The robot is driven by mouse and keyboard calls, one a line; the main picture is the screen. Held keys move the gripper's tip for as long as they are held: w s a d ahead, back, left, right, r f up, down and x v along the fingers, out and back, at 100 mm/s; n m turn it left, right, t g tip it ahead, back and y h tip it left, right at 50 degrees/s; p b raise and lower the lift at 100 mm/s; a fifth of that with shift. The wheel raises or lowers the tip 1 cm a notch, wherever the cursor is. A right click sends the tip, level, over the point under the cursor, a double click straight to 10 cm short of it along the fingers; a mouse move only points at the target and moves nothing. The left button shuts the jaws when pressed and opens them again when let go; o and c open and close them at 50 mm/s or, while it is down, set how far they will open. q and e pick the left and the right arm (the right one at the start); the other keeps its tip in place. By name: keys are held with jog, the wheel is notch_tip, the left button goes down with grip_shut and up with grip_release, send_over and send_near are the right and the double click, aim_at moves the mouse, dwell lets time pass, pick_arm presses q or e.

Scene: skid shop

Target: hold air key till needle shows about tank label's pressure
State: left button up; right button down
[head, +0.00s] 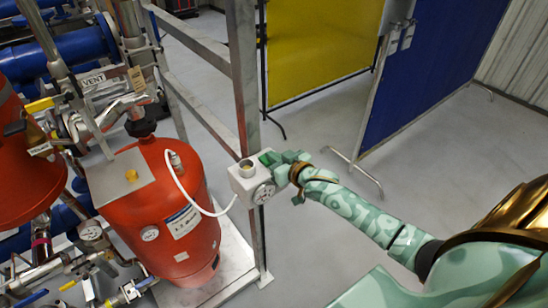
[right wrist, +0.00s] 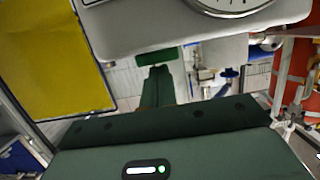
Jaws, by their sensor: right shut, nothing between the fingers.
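The red tank (head: 190,190) stands at left with a white label (head: 183,221) on its front; the label's print is too small to read. A white hose runs from it to a light grey box (head: 242,184) on the metal post. The box has a round dial (head: 264,193) on its front and a yellowish round key (head: 246,164) on top. The needle cannot be read. My right gripper (head: 270,157) is shut and empty, with its tips at the box's top right edge, by the key; contact cannot be told. In the right wrist view the box (right wrist: 190,30) hangs over my gripper. My left gripper is not in view.
A metal frame post (head: 244,90) rises behind the box. A yellow panel (head: 315,45) and a blue panel (head: 430,75) on stands are farther back. Pipes and valves crowd the left. Grey floor (head: 340,240) is clear at right.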

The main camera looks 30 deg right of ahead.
notch_tip(320, 180, down, 2)
jog(key=shift+s+f, duration=0.1)
jog(key=shift+s, duration=0.15)
jog(key=shift+s+a+f, duration=0.1)
jog(key=shift+s+f, duration=0.1)
dwell(0.8)
dwell(2.2)
jog(key=r+p, duration=0.4)
jog(key=shift+w+r, duration=0.4)
jog(key=a+v, duration=0.1)
jog(key=v, duration=0.9)
jog(key=shift+s+d+r, duration=0.2)
jog(key=shift+d+r, duration=0.15)
jog(key=shift+d, duration=0.05)
